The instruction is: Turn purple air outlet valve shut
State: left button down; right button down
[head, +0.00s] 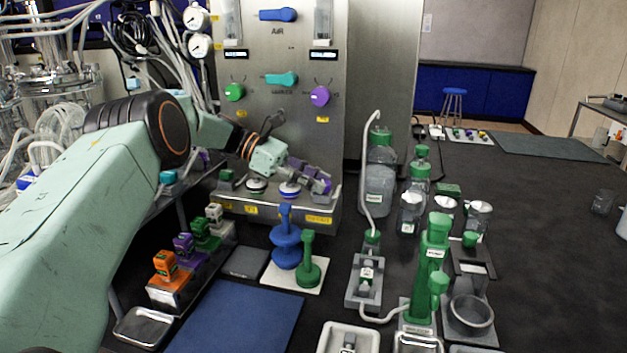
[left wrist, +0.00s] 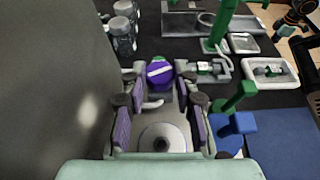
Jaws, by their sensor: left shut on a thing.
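A purple round knob with a white bar across its top shows in the left wrist view (left wrist: 160,72), between my left gripper's fingertips. Finger contact is hard to make out. Another purple knob (head: 320,96) sits higher on the steel panel. My right gripper is not in view.
The steel panel (head: 300,135) rises behind the gripper, with a green knob (head: 234,92) and a teal handle (head: 281,79). A white disc valve (head: 257,186) is beside it on the ledge. Blue and green stands (head: 286,248) stand in front; glass bottles (head: 380,180) are right.

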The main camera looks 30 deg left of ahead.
pick_arm(q)
jog(key=shift+d, duration=0.15)
jog(key=c, duration=1)
grip_release()
jog(key=v, duration=0.6)
jog(key=shift+s+a, duration=0.1)
jog(key=shift+a, duration=0.25)
jog(key=shift+a+r, duration=0.25)
jog(key=shift+a, duration=0.05)
jog(key=shift+s+a, duration=0.15)
